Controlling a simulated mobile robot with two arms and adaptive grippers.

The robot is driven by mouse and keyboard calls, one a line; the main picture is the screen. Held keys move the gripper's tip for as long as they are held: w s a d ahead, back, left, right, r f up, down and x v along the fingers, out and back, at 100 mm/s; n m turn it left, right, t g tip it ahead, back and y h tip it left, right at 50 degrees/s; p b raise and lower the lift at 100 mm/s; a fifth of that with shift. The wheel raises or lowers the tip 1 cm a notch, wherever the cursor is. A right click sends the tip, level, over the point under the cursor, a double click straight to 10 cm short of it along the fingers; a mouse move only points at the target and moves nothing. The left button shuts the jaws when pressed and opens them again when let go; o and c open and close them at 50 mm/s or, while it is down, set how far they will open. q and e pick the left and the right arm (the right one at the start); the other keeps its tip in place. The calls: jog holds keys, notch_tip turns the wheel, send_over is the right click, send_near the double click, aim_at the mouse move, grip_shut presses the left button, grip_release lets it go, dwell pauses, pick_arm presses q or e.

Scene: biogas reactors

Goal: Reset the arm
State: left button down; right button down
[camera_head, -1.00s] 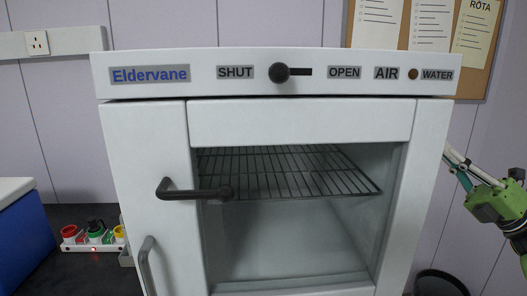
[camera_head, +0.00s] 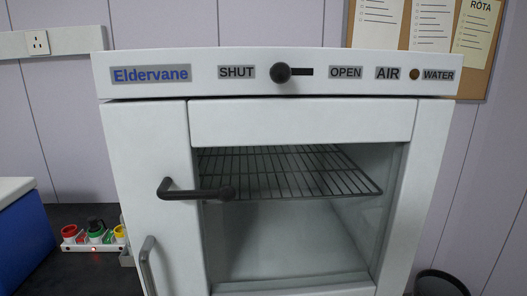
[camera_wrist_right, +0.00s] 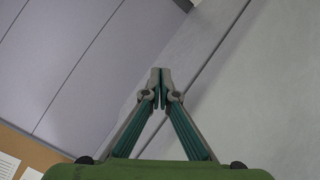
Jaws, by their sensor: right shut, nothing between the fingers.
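My right gripper (camera_wrist_right: 160,82) shows in the right wrist view. Its two fingertips meet and hold nothing. Behind it are the panelled wall and a plain pale grey surface that I cannot identify for sure. No part of my right arm shows in the head view now. My left gripper is in neither view.
A white Eldervane cabinet (camera_head: 300,122) fills the middle, with a black handle (camera_head: 190,192), a slider knob (camera_head: 280,72) and a wire shelf (camera_head: 285,170) inside. A control box with coloured buttons (camera_head: 94,234) stands left. A dark bin (camera_head: 440,284) is at lower right.

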jog(key=s+a+f+m+g, duration=0.1)
jog(key=s+a+f+g, duration=0.3)
jog(key=s, duration=1.1)
jog(key=s+a+f+m+g, duration=0.2)
jog(key=s+a+f, duration=0.3)
jog(key=s+f, duration=0.6)
jog(key=s+a+f+m+g, duration=0.1)
jog(key=s+a+f+g, duration=0.4)
jog(key=s, duration=1.4)
notch_tip(320, 180, down, 3)
jog(key=shift+s+m+g, duration=0.3)
jog(key=shift+s+m, duration=0.05)
jog(key=shift+m, duration=0.05)
jog(key=shift+w+a, duration=0.1)
